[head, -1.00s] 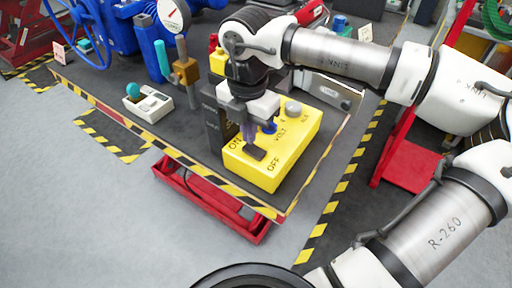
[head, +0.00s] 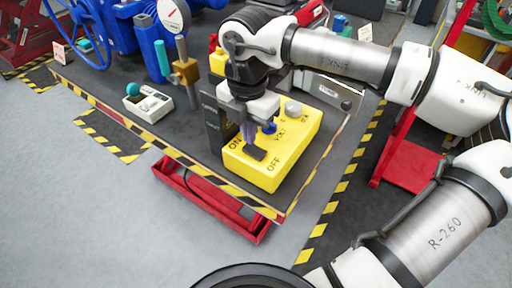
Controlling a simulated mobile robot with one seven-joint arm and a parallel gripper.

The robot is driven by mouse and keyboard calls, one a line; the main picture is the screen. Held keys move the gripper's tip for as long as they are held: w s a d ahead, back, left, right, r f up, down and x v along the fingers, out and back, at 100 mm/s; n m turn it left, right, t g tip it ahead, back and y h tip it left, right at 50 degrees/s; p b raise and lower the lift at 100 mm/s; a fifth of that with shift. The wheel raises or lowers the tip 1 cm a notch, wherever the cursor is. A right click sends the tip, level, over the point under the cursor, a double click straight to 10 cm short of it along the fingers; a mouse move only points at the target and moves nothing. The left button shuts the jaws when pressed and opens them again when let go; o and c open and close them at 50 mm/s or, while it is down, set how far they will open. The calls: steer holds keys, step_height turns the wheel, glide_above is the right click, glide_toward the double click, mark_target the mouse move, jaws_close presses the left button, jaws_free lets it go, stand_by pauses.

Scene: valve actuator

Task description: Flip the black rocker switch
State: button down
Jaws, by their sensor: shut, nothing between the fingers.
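The black rocker switch (head: 255,152) sits on the top face of the yellow box (head: 273,177), between the printed words ON and OFF. My gripper (head: 248,138) points down from above, with its fingers shut and empty. The fingertips are right at the ON-side end of the rocker. Whether they touch it I cannot tell. The gripper hides part of the box's back left area. Which way the rocker is tilted is too small to tell.
A grey knob (head: 293,109) and a blue knob (head: 270,127) stand on the same box. A pale control box with a teal ball (head: 133,90), a brass block on a post (head: 185,70) and a pressure gauge (head: 174,14) stand to the left. The table's striped front edge is clear.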

mark_target(249, 147)
steer(key=shift+f+b, duration=1)
steer(key=shift+b, duration=0.05)
stand_by(0.6)
steer(key=shift+r, duration=0.1)
steer(key=shift+r+p, duration=1.8)
steer(key=shift+r, duration=1.7)
steer(key=shift+s, duration=0.1)
